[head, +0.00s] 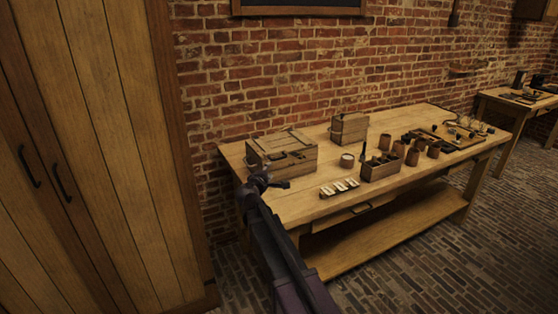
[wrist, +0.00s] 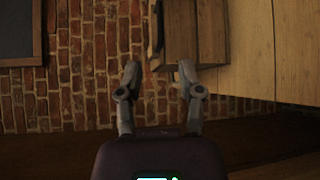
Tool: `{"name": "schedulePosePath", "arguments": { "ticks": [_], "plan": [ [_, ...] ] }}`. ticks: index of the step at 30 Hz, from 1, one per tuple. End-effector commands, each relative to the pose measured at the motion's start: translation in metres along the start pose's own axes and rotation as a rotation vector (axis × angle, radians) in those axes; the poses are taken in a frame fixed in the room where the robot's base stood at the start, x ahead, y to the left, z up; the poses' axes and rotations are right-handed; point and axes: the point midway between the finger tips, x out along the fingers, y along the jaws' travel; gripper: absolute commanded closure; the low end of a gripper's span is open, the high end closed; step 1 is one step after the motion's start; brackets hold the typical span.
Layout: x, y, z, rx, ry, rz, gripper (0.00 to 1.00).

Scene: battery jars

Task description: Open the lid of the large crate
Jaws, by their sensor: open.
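The large crate (head: 306,165) is a wooden box at the left end of the workbench. Its lid (head: 280,141) looks flat and shut in the head view. Dark shapes show at the crate's upper front, too small to tell apart. My gripper (head: 271,182) is in front of the crate's lower left part and hides some of it. In the wrist view my gripper (wrist: 158,76) has its two fingers apart with nothing between them. The crate (wrist: 184,38) shows there turned sideways, beyond the fingertips, with a dark strip along its left edge. I see no contact.
The workbench (head: 330,208) also holds a smaller crate (head: 349,128), a white jar (head: 347,161), a row of small pale pieces (head: 339,188), an open wooden box (head: 381,169) and several brown jars. A brick wall (head: 290,70) stands behind. A wooden cabinet (head: 110,150) is at left.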

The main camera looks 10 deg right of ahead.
Motion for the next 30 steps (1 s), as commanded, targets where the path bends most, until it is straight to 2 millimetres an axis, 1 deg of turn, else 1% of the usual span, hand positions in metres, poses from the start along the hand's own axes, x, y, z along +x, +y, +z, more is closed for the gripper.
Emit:
{"name": "schedulePosePath", "arguments": {
  "ticks": [8, 18, 24, 30],
  "plan": [
    [0.03, -0.001, -0.001, 0.001, -0.001, 0.0, 0.52],
    [0.083, -0.001, -0.001, 0.001, -0.002, -0.001, 0.52],
    [0.111, -0.001, 0.0, 0.001, -0.002, -0.001, 0.52],
    [0.128, -0.001, 0.0, 0.001, -0.002, -0.001, 0.52]
  ]
}}
